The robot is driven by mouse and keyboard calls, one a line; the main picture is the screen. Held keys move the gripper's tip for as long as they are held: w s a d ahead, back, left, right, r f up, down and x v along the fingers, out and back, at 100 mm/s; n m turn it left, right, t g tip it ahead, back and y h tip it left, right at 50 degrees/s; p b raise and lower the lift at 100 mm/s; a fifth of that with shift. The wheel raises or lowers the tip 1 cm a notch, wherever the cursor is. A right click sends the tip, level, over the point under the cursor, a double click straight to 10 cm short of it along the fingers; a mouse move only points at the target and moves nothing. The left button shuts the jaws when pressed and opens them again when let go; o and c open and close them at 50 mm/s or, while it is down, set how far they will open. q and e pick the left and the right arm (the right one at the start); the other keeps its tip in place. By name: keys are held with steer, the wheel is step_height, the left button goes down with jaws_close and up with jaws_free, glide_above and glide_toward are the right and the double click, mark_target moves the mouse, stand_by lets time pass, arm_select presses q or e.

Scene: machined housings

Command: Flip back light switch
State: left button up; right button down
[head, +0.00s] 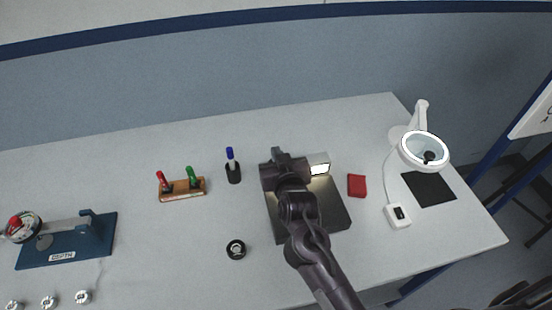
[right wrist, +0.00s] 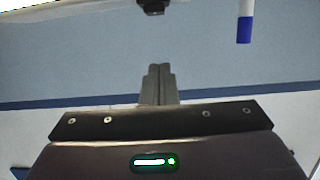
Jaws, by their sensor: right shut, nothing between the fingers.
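A white switch box (head: 397,215) with a dark rocker lies on the right part of the table. A thin white cable runs from it up to the white ring lamp (head: 424,150) at the back right. I cannot tell which way the rocker is tipped. My right gripper (head: 278,153) is over the grey plate, well left of the switch box, and its arm reaches in from the bottom. In the right wrist view its fingers (right wrist: 158,84) are together, with nothing between them. My left gripper is not in view.
A small lit box (head: 318,165) stands at the back of the grey plate (head: 335,208). A red block (head: 357,185) lies between plate and switch box. A black mat (head: 430,189) is beside the switch. A blue-capped marker (head: 231,160) stands left of my gripper.

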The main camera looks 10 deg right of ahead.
steer(key=shift+x, duration=0.9)
step_height(320, 180, down, 3)
steer(key=shift+s+r+p, duration=0.1)
steer(key=shift+r+p, duration=0.05)
steer(key=shift+p, duration=0.3)
steer(key=shift+s+f, duration=0.15)
steer(key=shift+f, duration=0.35)
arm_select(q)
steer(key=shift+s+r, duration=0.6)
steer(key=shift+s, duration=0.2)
arm_select(e)
steer(key=shift+f, duration=0.15)
